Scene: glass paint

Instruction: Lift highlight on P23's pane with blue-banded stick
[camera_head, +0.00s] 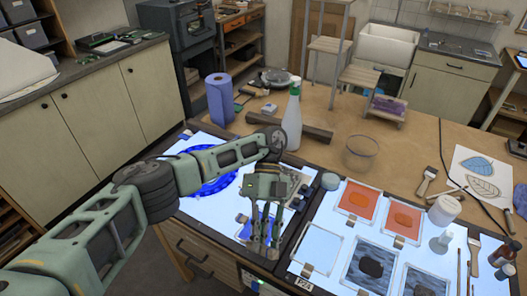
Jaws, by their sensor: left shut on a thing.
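My left gripper (262,238) points down over the left light table (215,212), near its right front part. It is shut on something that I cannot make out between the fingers. I cannot pick out a blue band on any stick. Thin sticks (459,270) lie at the right edge of the right light panel (343,228). That panel holds several panes: two orange ones (358,200) at the back, a pale one (320,247) at front left and dark-patterned ones (370,267) beside it. A tag (303,283) at its front edge is too small to read surely. My right gripper is out of view.
A blue round piece (210,178) lies on the left light table, partly behind my arm. The bench (318,160) behind the panels has bare room.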

